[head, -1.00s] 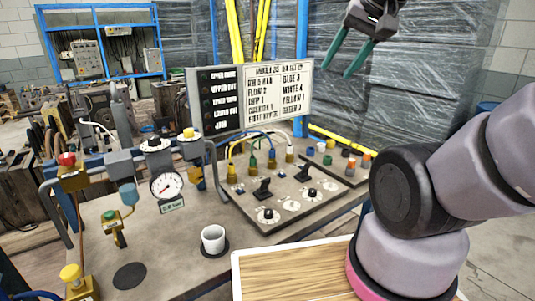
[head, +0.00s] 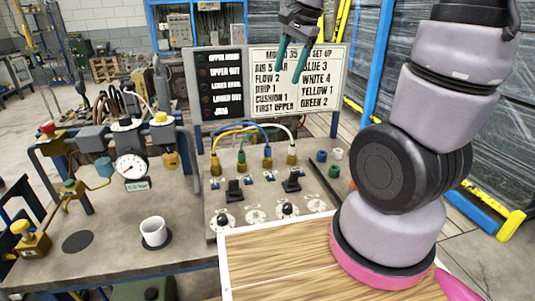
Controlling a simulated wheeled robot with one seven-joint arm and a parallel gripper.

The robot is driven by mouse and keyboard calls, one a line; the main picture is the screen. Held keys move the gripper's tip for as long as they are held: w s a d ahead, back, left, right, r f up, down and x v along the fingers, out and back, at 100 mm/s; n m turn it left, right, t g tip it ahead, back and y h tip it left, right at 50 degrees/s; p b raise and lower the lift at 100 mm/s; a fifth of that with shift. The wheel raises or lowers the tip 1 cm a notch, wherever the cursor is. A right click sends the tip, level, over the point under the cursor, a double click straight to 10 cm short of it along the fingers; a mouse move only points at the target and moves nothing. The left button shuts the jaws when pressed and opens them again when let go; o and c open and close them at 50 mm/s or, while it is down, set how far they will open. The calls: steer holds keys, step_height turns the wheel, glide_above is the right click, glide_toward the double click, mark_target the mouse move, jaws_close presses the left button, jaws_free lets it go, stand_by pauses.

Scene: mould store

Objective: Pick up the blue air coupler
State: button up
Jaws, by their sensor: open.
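A small blue coupler (head: 321,156) stands loose on the right side of the bench, left of my arm. A white coupler (head: 338,154) and a green coupler (head: 334,171) stand close to it. Another blue fitting (head: 267,156), with a blue hose, is on the panel. My gripper (head: 287,75) is open and empty, fingers pointing down. In the picture it is in front of the set-up board, above the blue coupler and to its left. My arm may hide other couplers seen earlier.
The set-up board (head: 298,85) stands behind the panel (head: 245,212) with its hoses and knobs. A white cup (head: 153,231) and a pressure gauge (head: 131,166) are at left. A wooden-topped surface (head: 270,262) is in front. The bench around the cup is mostly clear.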

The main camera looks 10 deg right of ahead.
steer(key=w+a+f+m+g+h, duration=0.1)
steer(key=w+f+m, duration=0.1)
steer(key=w+f, duration=0.35)
steer(key=w+a+f+m+g, duration=0.2)
steer(key=f+m, duration=0.1)
steer(key=f, duration=0.5)
steer(key=m+h, duration=0.1)
steer(key=m, duration=0.1)
glide_toward(268, 147)
steer(key=f, duration=0.2)
steer(key=w+f, duration=0.1)
steer(key=f, duration=0.2)
steer(key=shift+f, duration=3.15)
jaws_close()
